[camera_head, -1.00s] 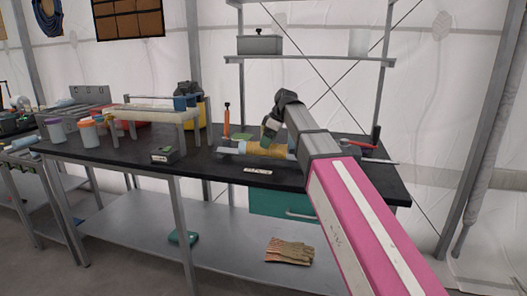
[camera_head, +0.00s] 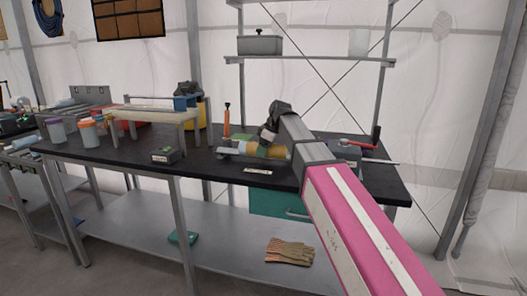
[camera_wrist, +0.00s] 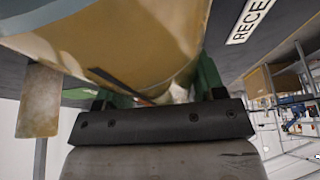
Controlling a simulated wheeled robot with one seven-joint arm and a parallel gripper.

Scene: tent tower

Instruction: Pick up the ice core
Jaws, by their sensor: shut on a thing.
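The ice core, a tan cylinder (camera_head: 274,152), lies sideways in a grey cradle (camera_head: 228,153) on the dark bench top. My gripper (camera_head: 264,141) reaches down onto it from above and is shut on it. In the wrist view the tan core (camera_wrist: 125,50) fills the upper left, between the green fingers of my gripper (camera_wrist: 158,85). The fingertips are largely hidden by the core. I cannot tell whether the core is clear of its cradle.
The dark bench (camera_head: 215,172) has a label plate (camera_head: 258,170) at its front edge. An orange-handled tool (camera_head: 227,122) stands behind the core, and a red-handled tool (camera_head: 358,144) lies to the right. A long rack (camera_head: 150,112) and jars (camera_head: 88,132) stand left. A shelf (camera_head: 310,60) hangs above.

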